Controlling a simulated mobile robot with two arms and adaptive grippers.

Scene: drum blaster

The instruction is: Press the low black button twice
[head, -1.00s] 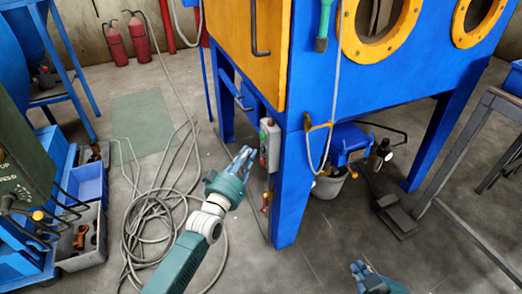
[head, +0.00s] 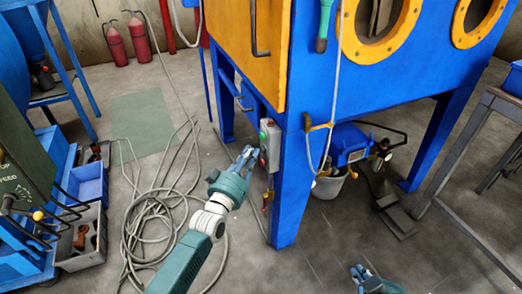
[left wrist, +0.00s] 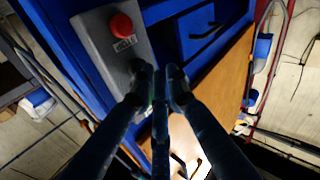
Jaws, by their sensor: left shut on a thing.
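A grey control box (head: 270,145) is mounted on the blue cabinet's near left leg. In the left wrist view the box (left wrist: 103,40) carries a red button (left wrist: 121,24) with a label below it. The low black button cannot be made out clearly; my fingertips cover the lower part of the box. My left gripper (head: 248,154) is beside the box's left side, its fingertips very near it; contact is unclear. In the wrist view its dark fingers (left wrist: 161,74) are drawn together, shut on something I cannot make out. My right gripper (head: 361,272) is low at the bottom edge, away from the box.
The blue cabinet (head: 400,82) with its orange door (head: 245,45) stands directly behind the box. A grey cable coil (head: 150,220) lies on the floor to the left. A metal table stands at right.

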